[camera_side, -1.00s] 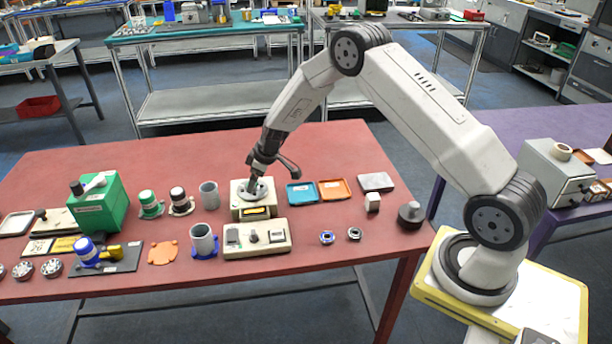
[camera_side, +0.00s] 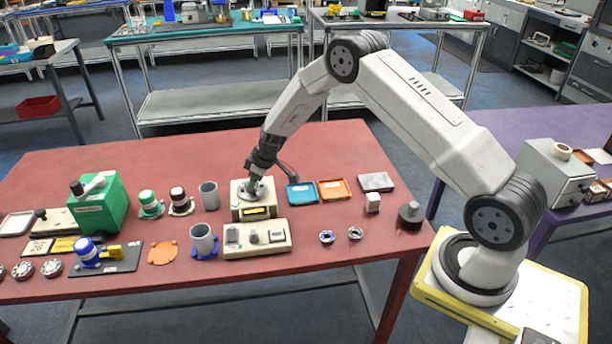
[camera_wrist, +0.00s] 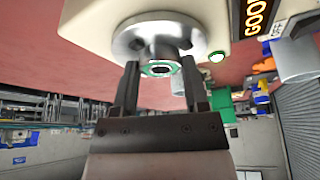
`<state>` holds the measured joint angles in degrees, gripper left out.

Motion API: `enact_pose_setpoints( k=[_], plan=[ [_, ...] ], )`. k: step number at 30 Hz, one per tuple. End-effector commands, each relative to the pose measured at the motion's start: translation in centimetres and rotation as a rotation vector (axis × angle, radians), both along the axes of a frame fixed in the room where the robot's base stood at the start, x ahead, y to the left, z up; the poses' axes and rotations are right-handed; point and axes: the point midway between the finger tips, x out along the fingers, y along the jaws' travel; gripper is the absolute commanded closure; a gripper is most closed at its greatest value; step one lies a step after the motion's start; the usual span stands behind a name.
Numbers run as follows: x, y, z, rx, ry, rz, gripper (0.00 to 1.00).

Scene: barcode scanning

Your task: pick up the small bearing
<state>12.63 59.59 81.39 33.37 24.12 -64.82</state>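A small bearing (camera_wrist: 160,69) with a green face ring and dark centre sits at the end of a short post on a round metal flange (camera_wrist: 202,40), in the wrist view. The flange belongs to a cream tester (camera_side: 240,212) in the middle of the red table. My gripper (camera_wrist: 159,64) has its two dark fingers apart, one on each side of the bearing. I cannot tell whether they touch it. In the side view my gripper (camera_side: 252,186) points down at the tester's top, and the bearing is hidden or too small to make out there.
A cream control box (camera_side: 257,239) stands in front. Blue (camera_side: 302,194) and orange trays (camera_side: 334,190) lie to the right. Two small rings (camera_side: 327,237) lie at the front right.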

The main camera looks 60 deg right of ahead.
Motion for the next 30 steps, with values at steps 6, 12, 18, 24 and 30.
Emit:
enact_pose_setpoints(
  k=[6,12,18,24,30],
  plan=[
    [0.0,0.0,0.0,0.000,-0.001,0.000,1.00],
    [0.0,0.0,0.2,0.000,-0.001,0.000,1.00],
    [0.1,0.0,1.1,-0.001,-0.003,0.001,1.00],
    [0.1,0.0,3.2,-0.001,-0.004,0.001,1.00],
    [-1.5,0.2,5.0,0.000,-0.001,-0.001,1.00]
  ],
)
